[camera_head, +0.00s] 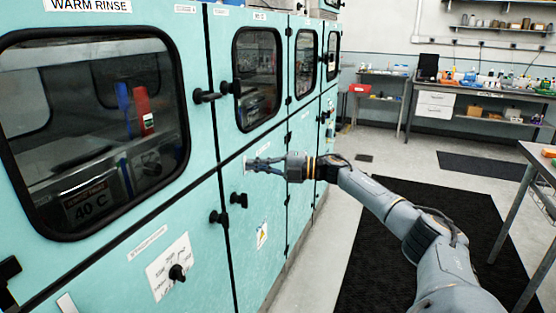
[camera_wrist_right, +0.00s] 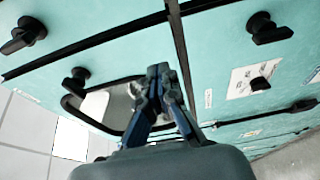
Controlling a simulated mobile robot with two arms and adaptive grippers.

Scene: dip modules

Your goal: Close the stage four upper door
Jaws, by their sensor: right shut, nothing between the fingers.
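A teal cabinet line runs down the left of the head view, with upper windowed doors over lower panels. Its upper doors include the large WARM RINSE door (camera_head: 75,215), a second door (camera_head: 222,135) beyond it, and narrower ones (camera_head: 305,95) further off. No visible label says stage four, so I cannot tell which is that door. None looks clearly swung open. My right gripper (camera_head: 250,165) is shut and empty, close to the cabinet front beneath the second door; I cannot tell whether it touches. In the right wrist view its fingertips (camera_wrist_right: 158,72) overlap a dark-framed window (camera_wrist_right: 105,100).
Black knobs stick out from the front, one upper (camera_head: 207,96) and one lower (camera_head: 238,200). A dark mat (camera_head: 385,250) lies on the clear floor right of the cabinet. A table (camera_head: 540,165) stands at the right edge, and benches with shelves line the back wall.

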